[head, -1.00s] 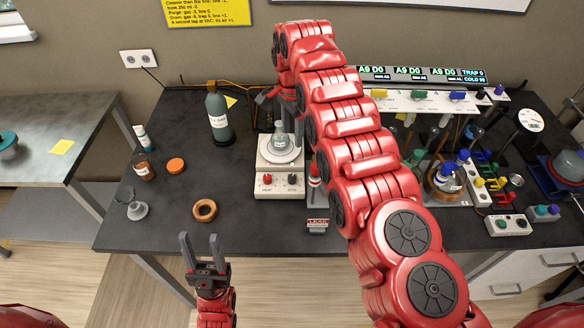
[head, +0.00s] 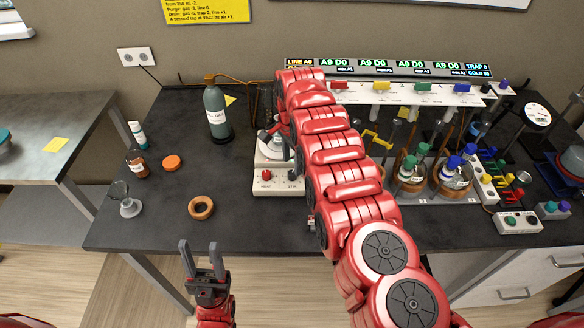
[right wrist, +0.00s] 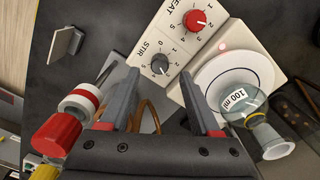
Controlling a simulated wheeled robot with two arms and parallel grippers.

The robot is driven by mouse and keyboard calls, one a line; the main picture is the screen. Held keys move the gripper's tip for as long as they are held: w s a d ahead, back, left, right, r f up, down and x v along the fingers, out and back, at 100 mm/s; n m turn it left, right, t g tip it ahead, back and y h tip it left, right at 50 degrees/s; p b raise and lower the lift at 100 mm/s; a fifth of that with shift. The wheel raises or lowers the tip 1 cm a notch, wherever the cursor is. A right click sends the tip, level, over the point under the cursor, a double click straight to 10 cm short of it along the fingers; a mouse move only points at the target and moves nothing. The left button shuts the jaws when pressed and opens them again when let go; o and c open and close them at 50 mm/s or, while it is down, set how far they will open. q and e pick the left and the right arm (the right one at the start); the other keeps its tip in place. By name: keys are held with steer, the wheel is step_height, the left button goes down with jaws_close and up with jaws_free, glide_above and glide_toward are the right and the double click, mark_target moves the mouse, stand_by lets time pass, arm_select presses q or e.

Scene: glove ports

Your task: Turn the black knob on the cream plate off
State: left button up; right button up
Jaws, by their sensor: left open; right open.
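The cream plate (head: 275,189) is a stirring hotplate on the black bench, with a red HEAT knob (head: 266,175) and a black STIR knob (head: 292,175). In the right wrist view the black knob (right wrist: 160,65) sits by a dial numbered 0 upward, its exact setting too small to read; the cream plate (right wrist: 215,42) has a lit red lamp. My right gripper (right wrist: 160,102) is open and empty, its fingers pointing toward the black knob, apart from it. My right arm hides this gripper in the head view. My left gripper (head: 199,245) is open and empty before the bench's front edge.
A red-and-yellow-capped item (right wrist: 62,125) is beside my left finger.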

mark_target(292, 173)
step_height(292, 173, down, 3)
steer(key=shift+d+f+b, duration=0.1)
steer(key=shift+f+b, duration=0.1)
steer(key=shift+b, duration=0.5)
steer(key=shift+f, duration=0.25)
steer(key=shift+r, duration=0.1)
jaws_close()
